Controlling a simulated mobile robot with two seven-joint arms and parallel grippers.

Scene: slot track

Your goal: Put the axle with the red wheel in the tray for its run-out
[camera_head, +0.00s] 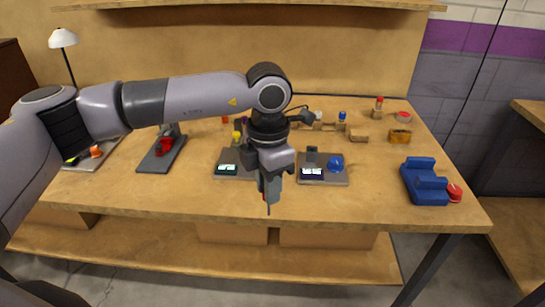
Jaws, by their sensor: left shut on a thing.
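My left gripper (268,190) points down over the front middle of the table, between two grey plates with small displays. It is shut on a thin, dark, rod-like thing (268,210), mostly hidden by the fingers; a little red shows beside them. I cannot tell if this is the axle with the red wheel. A red round piece (455,192) sits against a blue stepped block (426,182) at the right. Another red part (163,146) is on a dark plate (157,164) at the left. I cannot tell which thing is the run-out tray. My right gripper is not in view.
The left display plate (226,178) and the right display plate (334,180) flank the gripper; the right one bears a blue round part (335,164). Several small pieces and a yellow-brown block (400,136) stand farther back. The table's front strip (350,208) is clear.

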